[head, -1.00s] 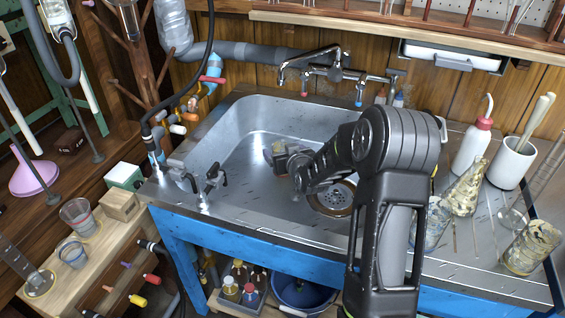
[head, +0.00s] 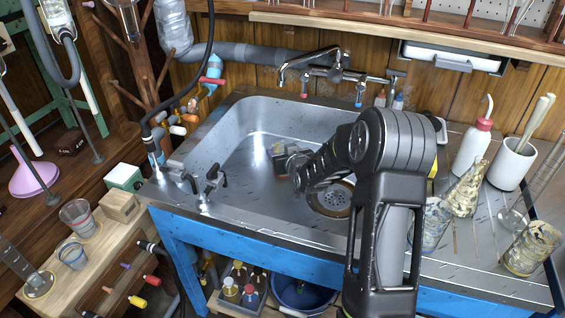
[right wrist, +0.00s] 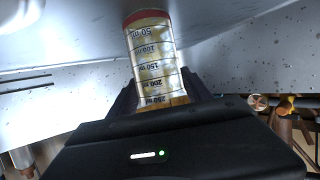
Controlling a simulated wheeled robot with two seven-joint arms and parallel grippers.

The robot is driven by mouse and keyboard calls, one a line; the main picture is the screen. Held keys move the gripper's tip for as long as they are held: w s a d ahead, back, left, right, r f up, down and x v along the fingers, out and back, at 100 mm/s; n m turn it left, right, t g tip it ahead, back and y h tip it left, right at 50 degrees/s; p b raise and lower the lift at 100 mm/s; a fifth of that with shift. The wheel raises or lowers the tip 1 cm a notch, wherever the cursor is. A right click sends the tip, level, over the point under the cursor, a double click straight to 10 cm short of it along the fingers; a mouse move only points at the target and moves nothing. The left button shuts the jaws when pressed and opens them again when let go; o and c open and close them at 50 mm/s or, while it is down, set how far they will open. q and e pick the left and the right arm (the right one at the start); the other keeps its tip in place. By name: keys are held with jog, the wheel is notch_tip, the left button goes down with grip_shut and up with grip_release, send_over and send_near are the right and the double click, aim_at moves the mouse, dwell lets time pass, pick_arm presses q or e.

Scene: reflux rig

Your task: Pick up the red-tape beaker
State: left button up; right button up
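The red-tape beaker (right wrist: 155,60) is in the right wrist view, a clear graduated cylinder with a red band at its far end and yellowish tones through the glass. Its near end sits between the fingers of my right gripper (right wrist: 162,98), which touch or nearly touch both sides; the fingers appear shut on it. In the head view my right gripper (head: 288,163) reaches left into the sink, with the small beaker (head: 278,150) partly hidden by it. Whether the beaker touches the sink floor cannot be told. My left gripper is not in view.
The metal sink (head: 235,140) has a drain (head: 332,198) and walls around the gripper. A faucet (head: 325,68) stands behind. Stained glassware (head: 467,188) and a white pot (head: 512,163) crowd the right counter. Another beaker (head: 78,214) stands on the left bench.

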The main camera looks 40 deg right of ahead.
grip_shut()
dwell(0.4)
jog(key=shift+r, duration=0.25)
notch_tip(320, 180, up, 10)
jog(key=p, duration=0.2)
jog(key=shift+f, duration=0.25)
dwell(0.5)
dwell(0.9)
